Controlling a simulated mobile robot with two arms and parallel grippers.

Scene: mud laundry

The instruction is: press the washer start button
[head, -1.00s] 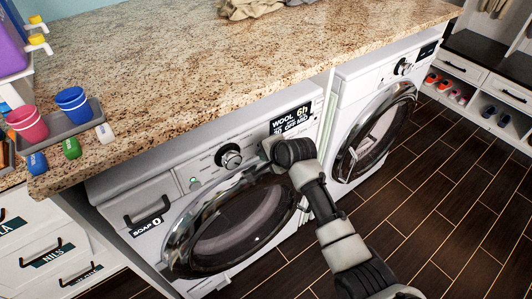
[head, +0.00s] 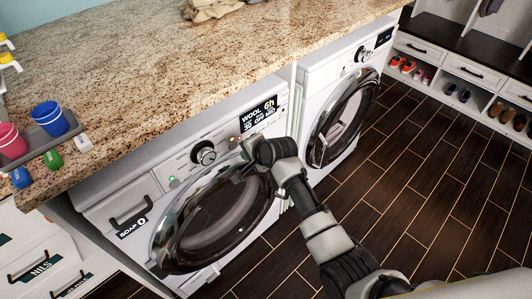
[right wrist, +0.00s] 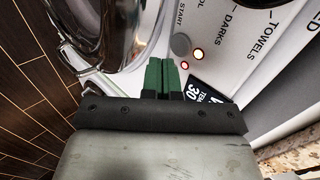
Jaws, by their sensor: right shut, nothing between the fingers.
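The washer (head: 110,204) is the white front-loader at left, with a round dial (head: 203,153), a dark display (head: 259,114) reading WOOL, and a round glass door (head: 211,220) that looks closed. In the right wrist view, the round grey start button (right wrist: 181,45) has the word START beside it. Contact cannot be confirmed. In the head view, my right gripper (head: 249,148) is below the display. My left gripper is not in view.
A second front-loader (head: 340,112) stands to the right. The granite counter (head: 160,75) overhangs both machines and holds blue and pink cups (head: 50,119) at left. Dark tiled floor (head: 430,190) is open at right, before a shoe shelf (head: 470,80).

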